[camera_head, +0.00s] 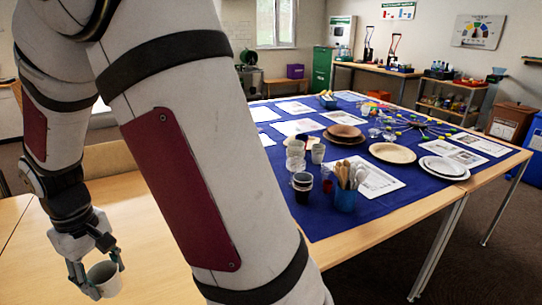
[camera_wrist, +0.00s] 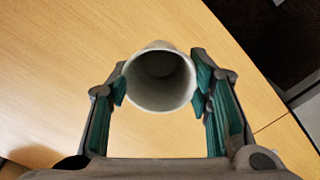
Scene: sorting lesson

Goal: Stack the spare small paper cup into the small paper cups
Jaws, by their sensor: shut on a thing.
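My gripper (camera_head: 106,279) is at the lower left of the head view, above the bare wood table. It is shut on a small white paper cup (camera_head: 103,283). In the wrist view the cup (camera_wrist: 160,97) sits between the green finger pads, its open mouth towards the camera and empty inside. Several cups stand on the blue cloth: a pale stack (camera_head: 295,155), a light grey cup (camera_head: 318,154) beside it, and a dark cup with a pale top (camera_head: 302,188) nearer. I cannot tell which are the small paper cups. My arm hides part of the table.
The blue cloth (camera_head: 400,205) covers the table at the right. A blue holder with wooden cutlery (camera_head: 345,200) stands near the cups. Wooden plates (camera_head: 392,153) and white plates (camera_head: 443,168) lie farther right. The wood table (camera_wrist: 60,60) below my gripper looks clear.

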